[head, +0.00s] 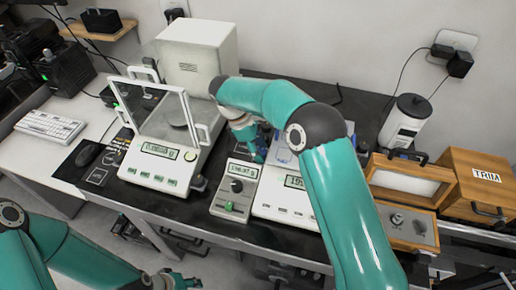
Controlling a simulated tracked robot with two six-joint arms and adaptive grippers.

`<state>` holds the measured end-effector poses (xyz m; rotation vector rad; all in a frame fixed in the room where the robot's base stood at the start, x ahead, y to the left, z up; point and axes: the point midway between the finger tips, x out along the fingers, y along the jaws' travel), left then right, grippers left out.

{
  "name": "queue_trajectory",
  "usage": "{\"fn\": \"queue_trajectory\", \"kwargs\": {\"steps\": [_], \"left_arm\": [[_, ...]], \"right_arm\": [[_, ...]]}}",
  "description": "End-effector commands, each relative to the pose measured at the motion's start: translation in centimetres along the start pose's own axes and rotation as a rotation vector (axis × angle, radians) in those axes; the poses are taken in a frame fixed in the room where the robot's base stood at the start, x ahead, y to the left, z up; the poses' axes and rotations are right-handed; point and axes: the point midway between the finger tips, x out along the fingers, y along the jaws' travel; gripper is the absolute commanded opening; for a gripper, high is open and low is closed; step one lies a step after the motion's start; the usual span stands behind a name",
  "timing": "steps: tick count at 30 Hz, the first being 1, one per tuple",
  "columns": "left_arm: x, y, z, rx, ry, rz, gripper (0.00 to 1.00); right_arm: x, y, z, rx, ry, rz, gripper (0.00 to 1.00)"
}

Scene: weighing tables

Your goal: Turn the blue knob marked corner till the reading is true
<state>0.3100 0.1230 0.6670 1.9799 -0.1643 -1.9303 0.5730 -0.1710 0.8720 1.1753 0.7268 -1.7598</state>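I cannot make out a blue knob marked corner; my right arm covers part of the scene. My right gripper (258,154) points down behind the small grey control box (232,205), at the left edge of the right-hand balance (270,200). Its fingers are small and partly hidden, so I cannot tell if they are open or touching anything. The box has a lit display (243,170), a black knob (237,186) and a green control.
A glass-shielded balance (162,150) stands left of the control box. A white box (197,55) is behind it. A wooden case (409,180), a box labelled TRIM (485,176) and a white canister (404,122) stand at the right. A keyboard (50,126) and mouse (88,153) lie left.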

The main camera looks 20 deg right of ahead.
Motion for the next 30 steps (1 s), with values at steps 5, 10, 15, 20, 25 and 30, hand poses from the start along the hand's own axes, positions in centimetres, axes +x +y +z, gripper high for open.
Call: {"fn": "queue_trajectory", "kwargs": {"steps": [5, 10, 15, 20, 25, 30], "left_arm": [[0.0, 0.0, 0.0, 0.0, 0.0, 0.0, 0.4], [-0.1, 0.0, 0.0, 0.0, 0.0, 0.0, 0.4], [-1.7, 0.6, 0.0, 0.0, 0.0, 0.0, 0.4], [-2.2, 0.8, 0.0, 0.0, 0.0, 0.0, 0.4], [-2.1, 0.8, 0.0, 0.0, 0.0, 0.0, 0.4], [-2.1, 0.8, 0.0, 0.0, 0.0, 0.0, 0.4]], "right_arm": [[0.0, 0.0, 0.0, 0.001, 0.0, 0.0, 0.17], [-0.1, 0.1, 0.1, 0.006, 0.0, -0.001, 0.0], [-0.4, 0.2, 0.3, 0.131, 0.0, -0.051, 0.0], [-0.1, 0.3, 0.2, 0.242, 0.001, -0.095, 0.0], [-0.1, 0.3, 0.2, 0.248, 0.002, -0.096, 0.0], [-0.1, 0.4, 0.2, 0.247, 0.002, -0.095, 0.45]]}}
